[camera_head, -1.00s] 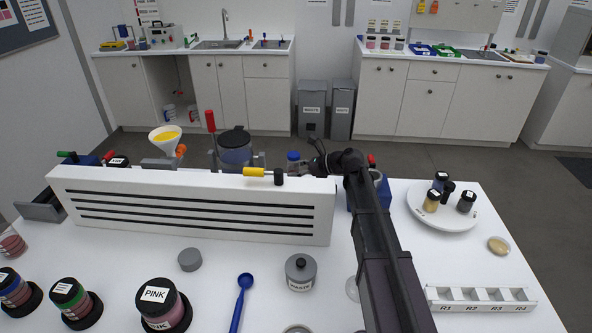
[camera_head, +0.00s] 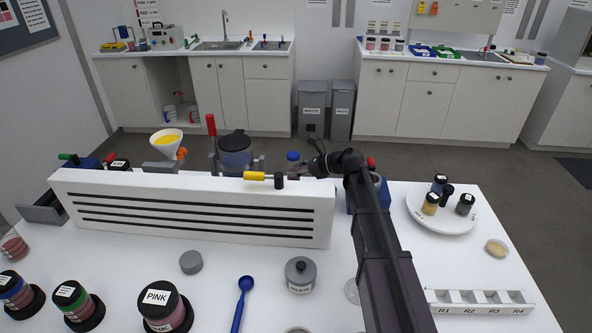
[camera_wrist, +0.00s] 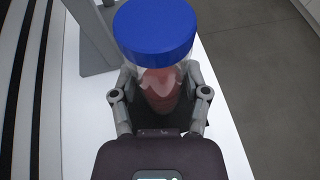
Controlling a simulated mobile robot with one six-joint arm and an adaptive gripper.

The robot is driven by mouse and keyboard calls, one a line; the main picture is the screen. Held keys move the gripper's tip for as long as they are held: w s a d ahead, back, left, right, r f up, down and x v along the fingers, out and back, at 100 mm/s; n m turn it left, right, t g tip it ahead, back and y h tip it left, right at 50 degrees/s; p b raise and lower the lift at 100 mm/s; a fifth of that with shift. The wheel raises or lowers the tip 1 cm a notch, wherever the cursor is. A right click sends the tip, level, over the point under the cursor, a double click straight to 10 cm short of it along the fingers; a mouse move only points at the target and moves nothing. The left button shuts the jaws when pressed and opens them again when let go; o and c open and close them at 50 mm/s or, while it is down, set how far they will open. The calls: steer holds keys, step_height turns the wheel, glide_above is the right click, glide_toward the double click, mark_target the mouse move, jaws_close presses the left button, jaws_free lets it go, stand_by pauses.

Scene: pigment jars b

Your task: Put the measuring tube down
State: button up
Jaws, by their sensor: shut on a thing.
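The measuring tube (camera_wrist: 160,85) is clear with red-pink contents and a broad blue cap (camera_wrist: 154,32). In the wrist view my gripper (camera_wrist: 160,95) is shut on it, one finger on each side below the cap. In the head view the tube (camera_head: 293,160) shows behind the right part of the white slotted panel, with my gripper (camera_head: 318,165) at its right. The panel hides its lower part. Something dark lies below it in the wrist view. I cannot tell whether the tube touches the surface.
The white slotted panel (camera_head: 190,212) stands in front of the tube, with a yellow-handled lever (camera_head: 256,176) near its top. A dark-lidded container (camera_head: 235,150) is left of the tube. A white plate with small jars (camera_head: 420,212) lies right. The table's far edge is close.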

steer(key=shift+r, duration=0.1)
step_height(320, 180, up, 19)
steer(key=p, duration=1.9)
